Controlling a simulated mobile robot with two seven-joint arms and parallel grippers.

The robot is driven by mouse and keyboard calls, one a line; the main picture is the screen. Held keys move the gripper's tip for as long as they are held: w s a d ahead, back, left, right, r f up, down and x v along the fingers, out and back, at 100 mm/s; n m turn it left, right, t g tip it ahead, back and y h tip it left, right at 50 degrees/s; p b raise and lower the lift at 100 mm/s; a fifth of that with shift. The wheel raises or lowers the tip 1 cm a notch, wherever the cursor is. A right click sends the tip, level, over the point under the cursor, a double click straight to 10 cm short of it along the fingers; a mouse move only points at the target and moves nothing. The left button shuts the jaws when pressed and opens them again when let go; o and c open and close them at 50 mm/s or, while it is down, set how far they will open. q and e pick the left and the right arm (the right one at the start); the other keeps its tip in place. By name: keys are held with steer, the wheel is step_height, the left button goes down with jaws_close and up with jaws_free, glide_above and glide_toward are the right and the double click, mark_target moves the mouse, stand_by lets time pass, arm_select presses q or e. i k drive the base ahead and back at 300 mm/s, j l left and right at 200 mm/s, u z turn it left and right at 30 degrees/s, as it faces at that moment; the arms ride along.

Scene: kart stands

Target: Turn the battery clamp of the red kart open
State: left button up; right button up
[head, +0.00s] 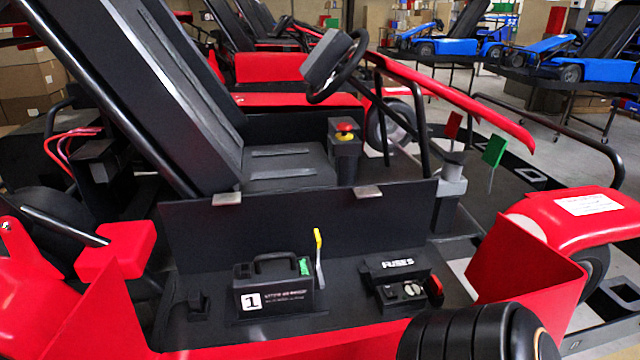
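The red kart (380,335) fills the foreground, with a black tray area along its near side. A black battery (275,290) with a carry handle, a white "1" label and a green patch sits in it. A lever with a yellow tip (318,240) and a grey shank stands nearly upright at the battery's right end. I take it for the battery clamp; whether it presses on the battery I cannot tell.
A black box marked "FUSES" (398,265) sits right of the battery, its compartment uncovered. A black panel (300,225) rises behind both. The seat (290,165) and steering wheel (340,65) are above. The space above the battery looks free.

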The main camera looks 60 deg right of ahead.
mark_target(319, 280)
steer(key=l+z, duration=0.15)
steer(key=z, duration=0.25)
steer(key=l+z, duration=0.1)
steer(key=z, duration=0.3)
steer(key=l+z, duration=0.15)
steer(key=z, duration=0.25)
steer(key=i+l+z, duration=0.1)
steer(key=z, duration=0.3)
steer(key=k+j+u, duration=0.15)
steer(key=j, duration=0.15)
steer(key=k+j+u, duration=0.15)
steer(key=k+j, duration=0.05)
steer(key=j, duration=0.1)
